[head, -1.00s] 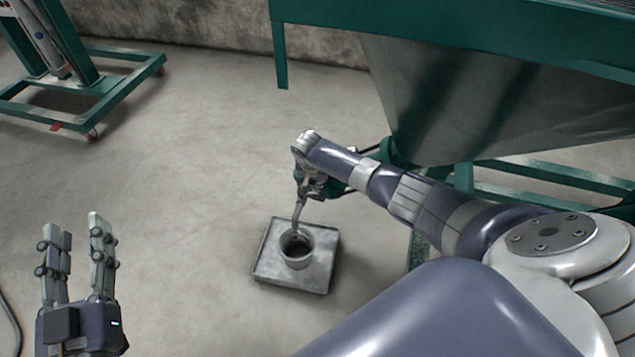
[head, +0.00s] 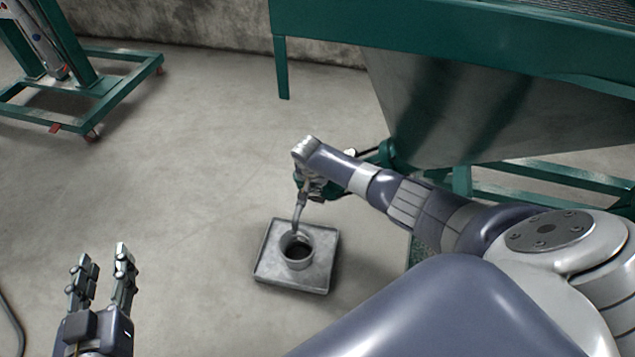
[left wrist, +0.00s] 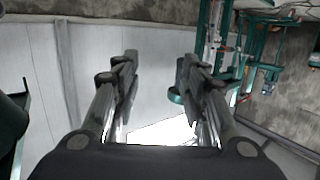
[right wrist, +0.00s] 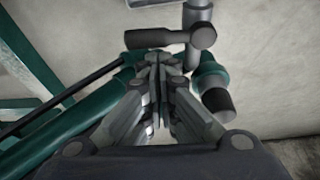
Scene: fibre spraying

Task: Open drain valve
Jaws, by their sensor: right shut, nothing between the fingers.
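The drain valve sits on a green pipe (right wrist: 75,130) at the foot of the hopper. In the right wrist view a dark handle (right wrist: 165,39) on a grey stem crosses just beyond my right fingertips. My right gripper (right wrist: 158,65) is shut with nothing between its fingers, close to the pipe; whether it touches the handle I cannot tell. In the head view my own wrist mostly hides the valve. My left gripper (head: 103,260) is open and empty at the lower left.
A green wheeled stand (head: 110,105) is at the upper left. The floor between is clear.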

